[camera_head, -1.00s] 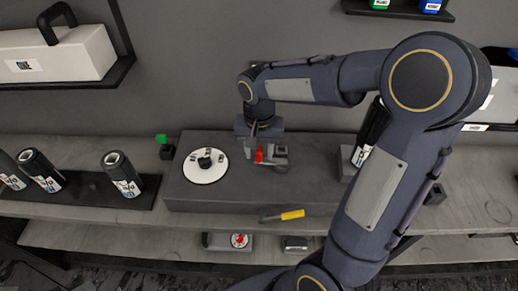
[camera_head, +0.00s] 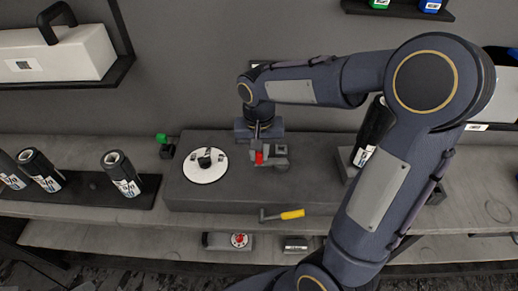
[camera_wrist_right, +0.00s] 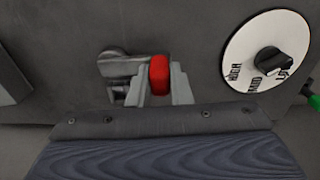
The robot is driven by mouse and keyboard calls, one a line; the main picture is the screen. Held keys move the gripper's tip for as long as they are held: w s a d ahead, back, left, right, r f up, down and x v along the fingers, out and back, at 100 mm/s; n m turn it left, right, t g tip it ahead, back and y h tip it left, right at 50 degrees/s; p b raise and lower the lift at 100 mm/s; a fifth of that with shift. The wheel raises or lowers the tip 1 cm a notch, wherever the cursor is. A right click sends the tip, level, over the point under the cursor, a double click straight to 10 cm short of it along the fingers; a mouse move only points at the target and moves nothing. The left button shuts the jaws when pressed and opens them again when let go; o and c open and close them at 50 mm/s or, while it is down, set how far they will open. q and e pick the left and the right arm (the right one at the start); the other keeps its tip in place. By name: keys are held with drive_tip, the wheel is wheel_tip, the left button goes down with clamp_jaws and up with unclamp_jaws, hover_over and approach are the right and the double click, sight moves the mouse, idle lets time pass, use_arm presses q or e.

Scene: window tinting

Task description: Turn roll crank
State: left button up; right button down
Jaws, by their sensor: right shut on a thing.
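A crank with a yellow handle (camera_head: 292,214) and a short metal arm sticks out at the front of the dark grey box (camera_head: 315,192). My right gripper (camera_head: 260,157) is above the top of the box, behind the crank and apart from it. It is shut on a red handle, which shows between its two grey fingers (camera_wrist_right: 159,76) in the right wrist view. A grey metal part (camera_wrist_right: 122,65) lies beside the red handle; whether they are joined is partly hidden by the fingers. My left gripper is not in view.
A white dial (camera_head: 205,164) with a black knob is on the box, left of my gripper. A green-tipped switch (camera_head: 161,138) stands at the box's left end. Dark bottles (camera_head: 121,173) stand on the left. My right arm crosses the right half.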

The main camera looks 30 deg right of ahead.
drive_tip(key=n, duration=0.1)
drive_tip(key=s+n, duration=0.1)
drive_tip(key=shift+s+a+n, duration=0.25)
drive_tip(key=shift+a+n, duration=0.05)
drive_tip(key=shift+n, duration=0.1)
drive_tip(key=shift+s+n, duration=0.7)
drive_tip(key=shift+n, duration=0.7)
drive_tip(key=c, duration=1.3)
unclamp_jaws()
drive_tip(key=shift+a, duration=0.1)
drive_tip(key=shift+r, duration=3.95)
